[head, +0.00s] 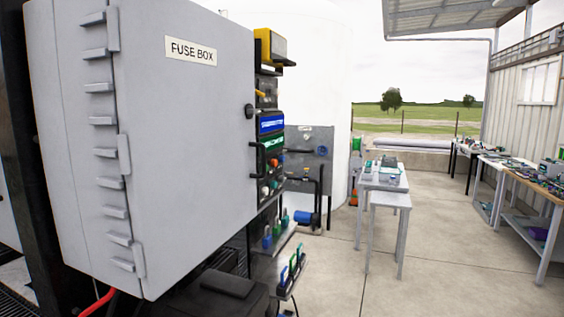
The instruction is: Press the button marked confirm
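No button marked confirm can be read in the head view. A column of small control units (268,150) stands just past the right edge of the grey fuse box, seen at a steep angle. It has a yellow-topped unit (268,48), a blue-faced unit (270,124) and a green-faced unit (271,146). Small red and white round parts show on the lower units, too small to identify. My gripper is not in view.
A large grey cabinet labelled FUSE BOX (190,150) fills the left and has a black knob. A white table (384,178) with a bench stands mid-right, and workbenches (530,185) line the right wall. Concrete floor (440,255) is clear between them.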

